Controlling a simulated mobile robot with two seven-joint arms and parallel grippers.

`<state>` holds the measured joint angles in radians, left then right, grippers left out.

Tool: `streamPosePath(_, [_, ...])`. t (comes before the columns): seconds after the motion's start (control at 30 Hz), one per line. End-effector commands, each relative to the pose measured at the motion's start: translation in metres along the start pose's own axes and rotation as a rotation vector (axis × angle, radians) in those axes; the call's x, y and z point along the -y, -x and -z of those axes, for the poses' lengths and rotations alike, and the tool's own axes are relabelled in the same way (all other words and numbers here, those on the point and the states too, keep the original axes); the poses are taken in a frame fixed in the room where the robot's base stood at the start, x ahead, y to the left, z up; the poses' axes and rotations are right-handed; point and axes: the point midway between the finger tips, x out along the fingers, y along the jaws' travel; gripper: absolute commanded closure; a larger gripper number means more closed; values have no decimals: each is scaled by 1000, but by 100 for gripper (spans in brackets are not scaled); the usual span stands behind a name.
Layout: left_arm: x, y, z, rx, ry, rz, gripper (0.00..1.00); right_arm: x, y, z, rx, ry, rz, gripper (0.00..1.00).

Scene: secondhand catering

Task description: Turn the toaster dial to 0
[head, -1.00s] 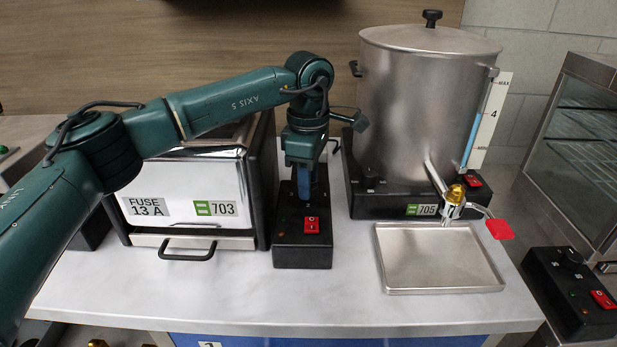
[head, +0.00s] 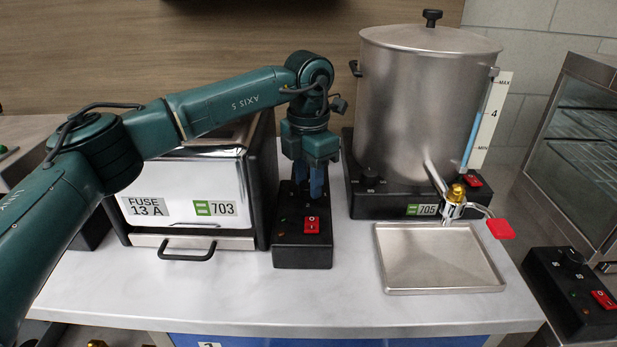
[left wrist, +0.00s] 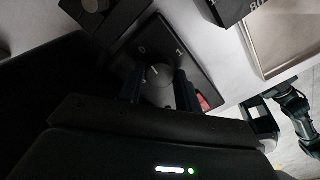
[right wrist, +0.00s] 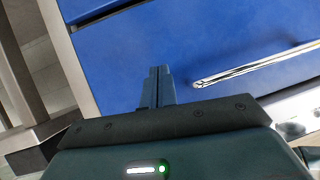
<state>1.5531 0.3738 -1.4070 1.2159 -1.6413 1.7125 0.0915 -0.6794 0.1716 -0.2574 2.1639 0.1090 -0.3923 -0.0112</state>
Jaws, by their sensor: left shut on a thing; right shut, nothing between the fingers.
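The toaster (head: 180,190) is a chrome box with a green 703 label and a black handle, on the counter at left. Its black control box (head: 300,252) stands at its right with a red switch (head: 311,225). My left gripper (head: 309,190) points down over the back of this box. In the left wrist view its fingers are shut on the round black dial (left wrist: 158,82), one on each side. A small pale mark on the dial points up, towards the side with the printed 0 and 1; its exact setting is hard to read. My right gripper (right wrist: 158,88) is shut and empty.
A steel urn (head: 420,110) on a black base labelled 705 stands right of the control box, with a tap and red lever. A drip tray (head: 440,288) lies before it. My right gripper is by blue drawer fronts (right wrist: 200,50). The counter front is clear.

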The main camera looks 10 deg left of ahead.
Motion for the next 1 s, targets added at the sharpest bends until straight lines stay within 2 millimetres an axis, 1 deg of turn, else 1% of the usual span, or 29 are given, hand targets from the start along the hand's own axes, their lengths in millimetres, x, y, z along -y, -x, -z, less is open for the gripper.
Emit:
streamPosePath(0.13, [-1, 1, 0, 1, 82, -2, 89, 0, 0, 0, 0, -1, 0, 100])
streamPosePath(0.33, [-1, 1, 0, 1, 149, -1, 89, 0, 0, 0, -1, -1, 0, 100])
streamPosePath(0.9, [-1, 1, 0, 1, 177, -1, 89, 0, 0, 0, -1, -1, 1, 100])
streamPosePath(0.93, [-1, 1, 0, 1, 177, -1, 64, 0, 0, 0, -1, -1, 1, 100])
streamPosePath(1.0, [0, 1, 0, 1, 176, -1, 58, 0, 0, 0, -1, -1, 1, 100])
